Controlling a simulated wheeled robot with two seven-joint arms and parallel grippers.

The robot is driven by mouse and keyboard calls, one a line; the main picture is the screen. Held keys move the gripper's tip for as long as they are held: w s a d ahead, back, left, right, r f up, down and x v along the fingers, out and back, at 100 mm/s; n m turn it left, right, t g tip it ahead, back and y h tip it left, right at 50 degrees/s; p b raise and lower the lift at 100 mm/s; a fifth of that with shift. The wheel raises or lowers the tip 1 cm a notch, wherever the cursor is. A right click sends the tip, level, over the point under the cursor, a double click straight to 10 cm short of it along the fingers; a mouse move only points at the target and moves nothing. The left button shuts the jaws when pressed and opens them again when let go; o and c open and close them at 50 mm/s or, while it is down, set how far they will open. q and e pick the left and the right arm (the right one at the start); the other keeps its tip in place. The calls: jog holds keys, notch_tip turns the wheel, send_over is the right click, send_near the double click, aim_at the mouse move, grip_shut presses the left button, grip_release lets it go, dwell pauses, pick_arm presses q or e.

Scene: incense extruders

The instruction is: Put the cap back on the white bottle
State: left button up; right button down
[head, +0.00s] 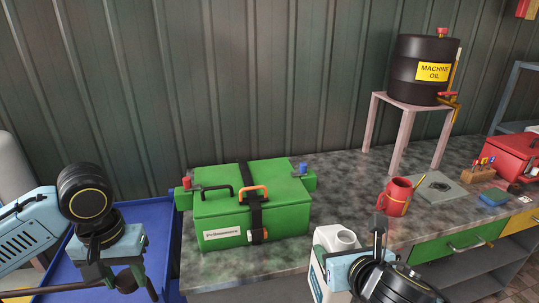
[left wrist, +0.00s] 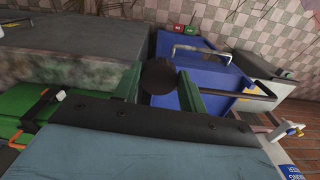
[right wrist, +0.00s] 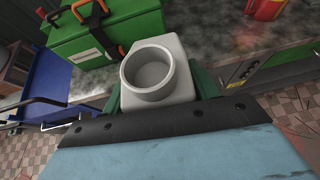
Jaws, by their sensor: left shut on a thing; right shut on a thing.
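The white bottle (head: 319,268) is at the front edge of the workbench in the head view, its open neck (right wrist: 148,73) facing up in the right wrist view. No cap is on the neck. My right gripper (right wrist: 160,95) is shut on the bottle, with a green finger on each side. My left gripper (left wrist: 160,87) is shut on a dark round cap (left wrist: 158,75), above the blue cart and well left of the bottle. In the head view the cap (head: 125,281) is small and partly hidden by the gripper.
A green toolbox (head: 222,218) stands on the workbench (head: 340,170) between my grippers, towards the back. A blue cart (head: 150,215) is at the left. A red mug (head: 396,197) is right of the bottle. A machine oil drum (head: 405,65) stands on a stand behind.

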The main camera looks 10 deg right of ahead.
jog(key=shift+r, duration=0.1)
jog(key=a+r+n+g+y, duration=0.1)
jog(key=a+n+g+y, duration=0.1)
jog(key=a+n+y, duration=0.6)
jog(key=a, duration=0.7)
jog(key=shift+g, duration=0.4)
jog(key=shift+f, duration=0.1)
pick_arm(q)
jog(key=d+r+n, duration=0.3)
jog(key=d+r, duration=0.4)
jog(key=d, duration=0.6)
jog(key=d+r+n, duration=0.3)
jog(key=d+r, duration=0.5)
jog(key=d, duration=0.5)
jog(key=shift+s+n, duration=0.25)
jog(key=shift+n, duration=0.05)
pick_arm(e)
jog(key=shift+w, duration=0.1)
pick_arm(q)
jog(key=shift+d, duration=0.1)
notch_tip(320, 180, down, 4)
